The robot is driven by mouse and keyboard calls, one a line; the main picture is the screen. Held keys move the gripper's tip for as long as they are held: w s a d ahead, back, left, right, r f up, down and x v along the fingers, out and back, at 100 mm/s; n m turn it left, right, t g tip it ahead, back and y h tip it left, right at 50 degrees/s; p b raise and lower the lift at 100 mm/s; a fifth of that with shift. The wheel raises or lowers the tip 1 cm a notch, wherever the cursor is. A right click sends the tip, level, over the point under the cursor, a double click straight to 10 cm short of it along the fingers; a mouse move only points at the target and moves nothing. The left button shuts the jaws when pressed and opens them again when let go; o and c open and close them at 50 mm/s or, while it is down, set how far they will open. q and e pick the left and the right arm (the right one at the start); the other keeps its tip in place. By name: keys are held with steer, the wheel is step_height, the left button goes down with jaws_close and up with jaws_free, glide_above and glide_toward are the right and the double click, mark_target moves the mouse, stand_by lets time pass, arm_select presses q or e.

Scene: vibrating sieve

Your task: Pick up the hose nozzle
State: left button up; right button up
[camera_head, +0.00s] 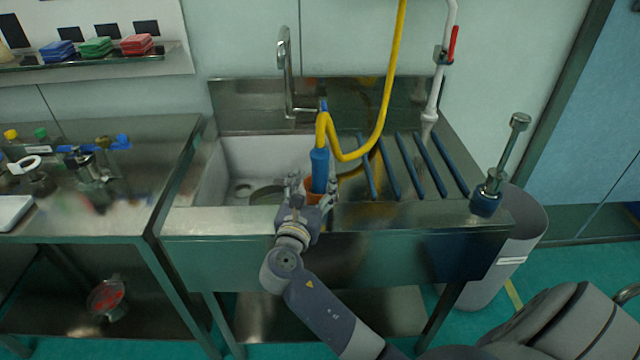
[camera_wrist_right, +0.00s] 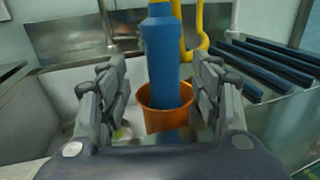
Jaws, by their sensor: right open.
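The blue hose nozzle (camera_head: 319,170) stands upright in an orange holder (camera_head: 312,197) at the sink's front edge, with a yellow hose (camera_head: 385,100) at its top. In the right wrist view the nozzle (camera_wrist_right: 161,55) rises from the orange holder (camera_wrist_right: 165,108), centred ahead of the fingers. My right gripper (camera_head: 312,187) is open, with one finger on each side of the nozzle. In the wrist view the gripper (camera_wrist_right: 163,90) shows gaps between both fingers and the nozzle. The nozzle's lower end is hidden inside the holder. My left gripper is not in view.
The sink basin (camera_head: 250,165) with a tall faucet (camera_head: 287,75) lies behind and left. Blue bars (camera_head: 420,165) line the drainboard to the right. A metal-stemmed tool (camera_head: 500,165) stands at the right corner beside a grey bin (camera_head: 515,240). A cluttered steel table (camera_head: 130,205) is at left.

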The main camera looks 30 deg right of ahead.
mark_target(318, 175)
steer(key=shift+w+d+f, duration=0.1)
steer(key=shift+w+d, duration=0.2)
steer(key=x, duration=0.4)
steer(key=shift+d+r+p, duration=0.2)
steer(key=shift+d+p, duration=0.1)
steer(key=shift+p, duration=0.1)
steer(key=shift+w+d+f, duration=0.15)
steer(key=shift+w+d, duration=0.1)
steer(key=shift+w, duration=0.05)
steer(key=c, duration=0.9)
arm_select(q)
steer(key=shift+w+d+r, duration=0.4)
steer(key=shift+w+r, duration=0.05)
arm_select(e)
steer(key=shift+c, duration=1.4)
